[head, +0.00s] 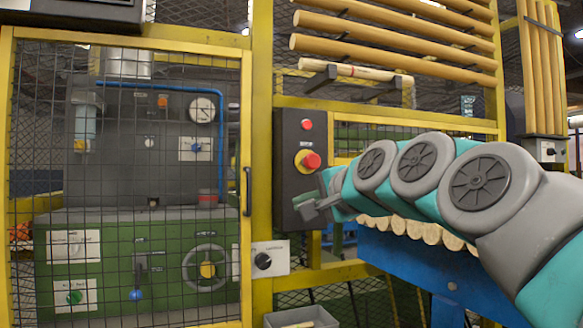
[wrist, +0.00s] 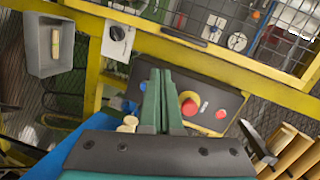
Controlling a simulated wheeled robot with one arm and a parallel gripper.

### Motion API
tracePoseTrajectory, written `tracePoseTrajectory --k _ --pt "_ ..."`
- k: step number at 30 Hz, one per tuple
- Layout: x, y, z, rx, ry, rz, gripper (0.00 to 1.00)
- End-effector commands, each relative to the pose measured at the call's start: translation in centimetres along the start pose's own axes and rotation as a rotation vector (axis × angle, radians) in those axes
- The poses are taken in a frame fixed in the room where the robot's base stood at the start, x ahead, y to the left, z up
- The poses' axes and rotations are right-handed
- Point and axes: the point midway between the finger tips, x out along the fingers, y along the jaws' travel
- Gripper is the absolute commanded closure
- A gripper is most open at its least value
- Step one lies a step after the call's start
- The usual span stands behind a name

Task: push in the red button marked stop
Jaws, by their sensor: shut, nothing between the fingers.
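A red mushroom button (head: 311,161) on a yellow collar stands out from the dark control box (head: 290,143) on the yellow frame post. In the wrist view the button (wrist: 188,108) shows just right of my fingers, with a small pale label beside it that I cannot read. A smaller round red button or lamp (head: 307,125) sits above it; it also shows in the wrist view (wrist: 221,114). My gripper (head: 309,206) is shut and empty, below the mushroom button in the head view and apart from it. In the wrist view its fingers (wrist: 160,78) point toward the box.
A mesh guard door (head: 130,180) covers the green machine on the left. Wooden rods (head: 390,38) lie racked above; a grey bin (head: 302,317) and blue stand (head: 395,262) are below.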

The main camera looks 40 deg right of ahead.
Motion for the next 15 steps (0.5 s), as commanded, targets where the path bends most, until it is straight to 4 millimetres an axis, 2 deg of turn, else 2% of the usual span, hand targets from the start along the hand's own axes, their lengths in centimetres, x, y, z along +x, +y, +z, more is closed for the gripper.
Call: tracePoseTrajectory --k 1,3,6,9,15 --pt "-1.5 -1.7 -3.0 0.061 0.055 -0.059 1.0" --pt "-3.1 -3.4 -6.0 0.129 0.106 -0.122 1.0" --pt "-4.9 -4.7 -8.6 0.186 0.152 -0.178 1.0" --pt "-5.6 -5.2 -9.6 0.21 0.167 -0.2 1.0" --pt "-5.6 -5.2 -9.6 0.212 0.168 -0.201 1.0"
